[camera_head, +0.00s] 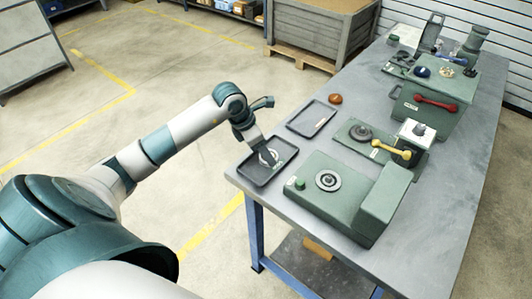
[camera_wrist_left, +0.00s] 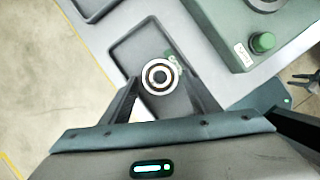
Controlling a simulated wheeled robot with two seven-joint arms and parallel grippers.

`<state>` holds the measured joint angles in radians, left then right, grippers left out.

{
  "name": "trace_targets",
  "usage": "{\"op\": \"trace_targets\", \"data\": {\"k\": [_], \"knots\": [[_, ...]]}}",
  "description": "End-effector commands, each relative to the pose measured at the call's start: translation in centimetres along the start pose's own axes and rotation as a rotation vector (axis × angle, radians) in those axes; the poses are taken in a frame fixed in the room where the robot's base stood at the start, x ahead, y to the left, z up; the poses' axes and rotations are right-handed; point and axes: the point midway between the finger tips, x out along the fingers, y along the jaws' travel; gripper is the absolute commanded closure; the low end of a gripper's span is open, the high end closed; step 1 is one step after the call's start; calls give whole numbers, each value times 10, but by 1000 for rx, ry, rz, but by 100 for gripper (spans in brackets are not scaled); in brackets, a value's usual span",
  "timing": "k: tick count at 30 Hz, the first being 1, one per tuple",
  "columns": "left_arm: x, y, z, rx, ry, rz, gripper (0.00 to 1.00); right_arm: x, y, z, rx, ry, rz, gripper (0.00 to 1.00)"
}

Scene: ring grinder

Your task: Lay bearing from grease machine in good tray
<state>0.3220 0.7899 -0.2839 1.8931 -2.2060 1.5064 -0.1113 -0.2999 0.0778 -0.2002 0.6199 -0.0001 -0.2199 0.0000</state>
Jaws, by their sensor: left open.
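The bearing (camera_head: 268,156), a pale metal ring, lies in the near tray (camera_head: 257,180), a dark shallow tray with a green label at the table's left end. My left gripper (camera_head: 266,158) reaches down over this tray. In the left wrist view the bearing (camera_wrist_left: 160,76) sits between the two spread fingertips, beside the green label, and the gripper (camera_wrist_left: 161,88) is open. Whether a fingertip touches the ring is not clear. The grease machine is not clearly identifiable; a green machine (camera_head: 335,210) with a round seat and green button stands right of the tray.
A second dark tray (camera_head: 303,128) with a reddish label lies behind. An orange-brown round object (camera_head: 335,99) is beyond it. Green machines with yellow (camera_head: 391,149), red (camera_head: 436,103) and blue handles fill the table's right side. The table (camera_head: 243,187) ends just left of the near tray.

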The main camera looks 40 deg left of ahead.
Motion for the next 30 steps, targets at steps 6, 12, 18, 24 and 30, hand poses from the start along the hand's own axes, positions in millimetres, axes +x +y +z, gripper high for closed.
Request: {"op": "trace_targets", "data": {"k": [6, 12, 18, 24, 30], "knots": [[-34, 1, -1, 4, 0, 5, 44, 14, 0, 1, 0, 0, 0, 69], [-70, 1, -1, 5, 0, 5, 44, 25, 0, 2, 0, 0, 0, 69], [-95, 0, 0, 3, 0, 2, 44, 30, 1, 3, -1, -1, 1, 69], [-104, 0, 0, 1, 1, 1, 44, 32, 2, 4, -1, -1, 3, 69], [-104, 0, 0, 1, 1, 1, 44, 31, 3, 4, -1, -1, 3, 69]]}}
